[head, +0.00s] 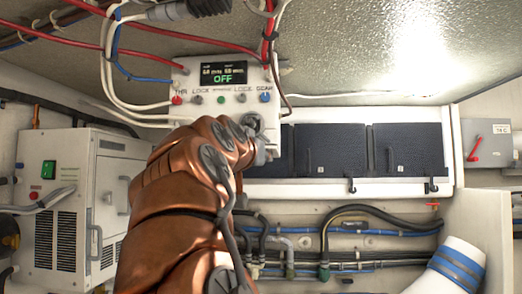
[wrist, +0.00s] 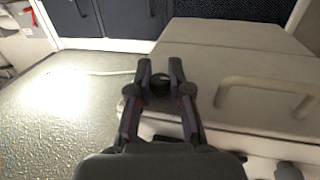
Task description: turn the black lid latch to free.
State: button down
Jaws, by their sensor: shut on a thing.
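My gripper (wrist: 160,72) is in the middle of the wrist view, with its two fingers closed on either side of a small, round black lid latch (wrist: 160,84). The latch sits at the edge of a pale lid (wrist: 225,45) that has a raised, looped handle (wrist: 262,85) to its right. The latch's turn mark is too small to read.
Red, white and blue cables (head: 125,50) run above the control box. Dark panels (head: 338,150) with small hooks stand to the right. A white unit with a green switch (head: 70,195) is at the left. A red lever (head: 474,150) is at the far right. Hoses (head: 345,235) run below.

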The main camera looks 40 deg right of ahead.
jog(key=shift+g, duration=0.3)
jog(key=c, duration=1.1)
grip_release()
jog(key=shift+o, duration=0.2)
jog(key=v, duration=1.2)
jog(key=shift+f, duration=0.2)
